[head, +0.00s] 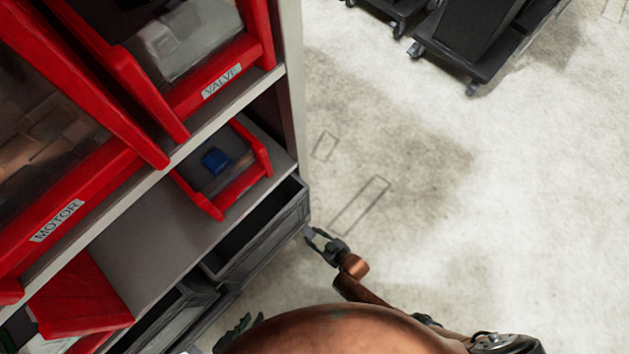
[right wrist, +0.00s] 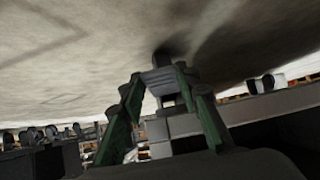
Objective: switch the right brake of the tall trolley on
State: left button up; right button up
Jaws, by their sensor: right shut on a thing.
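My right gripper (head: 325,243) is beside the front right corner of a tall rack (head: 293,80) with red bins. In the right wrist view its green fingers (right wrist: 165,92) are shut on a small grey ribbed piece (right wrist: 163,80); a dark round part sits behind it against the floor. The piece shows as a pale tab (head: 309,232) in the head view; I cannot tell whether it is the brake. My left gripper (head: 238,328) is partly hidden behind my copper-coloured body at the bottom. I cannot tell for certain which thing is the tall trolley.
Red bins labelled MOTOR (head: 57,221) and VALVE (head: 222,80) stand on the rack, with a blue block (head: 216,161) in a lower bin. Dark open drawers (head: 262,232) are below. A black wheeled trolley (head: 480,50) stands at the top right. The floor between is clear.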

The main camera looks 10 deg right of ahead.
jog(key=shift+w+d, duration=0.1)
jog(key=shift+d, duration=0.1)
jog(key=o, duration=0.9)
jog(key=shift+o, duration=1.3)
jog(key=shift+a, duration=0.15)
jog(key=shift+s+d+r, duration=0.15)
jog(key=shift+s+d, duration=0.1)
jog(key=shift+s, duration=0.15)
jog(key=v, duration=1.1)
jog(key=shift+r, duration=0.15)
